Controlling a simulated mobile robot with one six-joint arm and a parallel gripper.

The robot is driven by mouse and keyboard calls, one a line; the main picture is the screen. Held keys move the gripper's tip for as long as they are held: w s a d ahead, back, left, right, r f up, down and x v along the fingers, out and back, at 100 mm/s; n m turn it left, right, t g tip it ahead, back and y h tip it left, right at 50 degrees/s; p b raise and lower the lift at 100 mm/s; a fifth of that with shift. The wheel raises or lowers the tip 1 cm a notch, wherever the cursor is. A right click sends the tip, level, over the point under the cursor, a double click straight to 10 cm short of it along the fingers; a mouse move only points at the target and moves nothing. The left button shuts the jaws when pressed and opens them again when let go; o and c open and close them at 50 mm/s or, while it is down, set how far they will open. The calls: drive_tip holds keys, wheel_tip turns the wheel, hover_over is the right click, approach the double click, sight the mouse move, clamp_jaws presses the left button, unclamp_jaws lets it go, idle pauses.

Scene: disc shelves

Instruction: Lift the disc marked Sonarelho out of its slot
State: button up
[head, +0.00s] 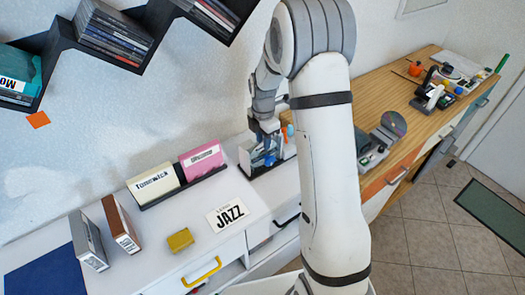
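I cannot make out the name Sonarelho on any disc. My gripper (268,145) points down over a small dark rack (247,172) at the back of the white cabinet, just left of my arm. Blue, white and orange cases (260,157) stand in that rack, with their labels too small or hidden to read. The fingertips are small and mixed with the cases, so I cannot tell whether they are apart or touch a case. My arm hides the rack's right side.
A cream case reading Tomswick (153,182) and a pink case (202,161) stand in a dark holder. Two upright boxes, brown (121,225) and grey (88,243), a yellow block (180,240) and a JAZZ card (228,213) are nearer. A zigzag shelf (58,35) hangs above.

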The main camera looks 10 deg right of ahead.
drive_tip(key=shift+f, duration=0.75)
drive_tip(key=shift+c, duration=0.5)
clamp_jaws()
